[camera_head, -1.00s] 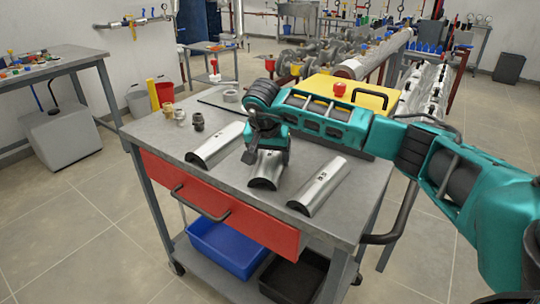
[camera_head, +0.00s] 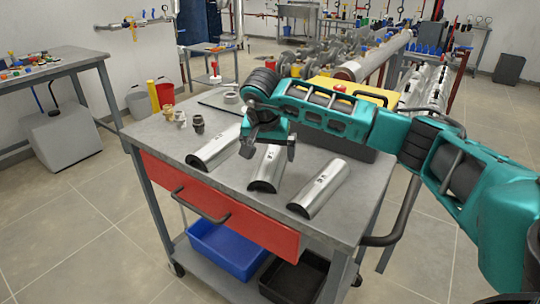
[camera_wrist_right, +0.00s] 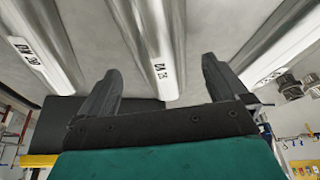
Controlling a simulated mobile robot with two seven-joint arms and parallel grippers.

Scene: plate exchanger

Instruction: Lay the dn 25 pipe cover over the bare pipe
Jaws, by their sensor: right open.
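Three silver half-round pipe covers lie side by side on the grey cart top. The middle cover (camera_head: 270,169), whose label seems to read DN 25 in the wrist view (camera_wrist_right: 158,55), is below my right gripper (camera_head: 267,148). The left cover (camera_head: 214,148) and right cover (camera_head: 321,189) lie apart on either side. My right gripper is open and empty, its fingers (camera_wrist_right: 160,75) spread to both sides of the middle cover's line. I cannot tell how high they are above it. My left gripper is out of view. I cannot make out which pipe is bare.
Brass and dark fittings (camera_head: 183,118) stand at the cart's back left. A yellow-topped case (camera_head: 372,92) is at its back right. Long pipes (camera_head: 374,57) and silver-clad piping (camera_head: 427,85) run behind the cart. A blue bin (camera_head: 225,248) sits on the lower shelf.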

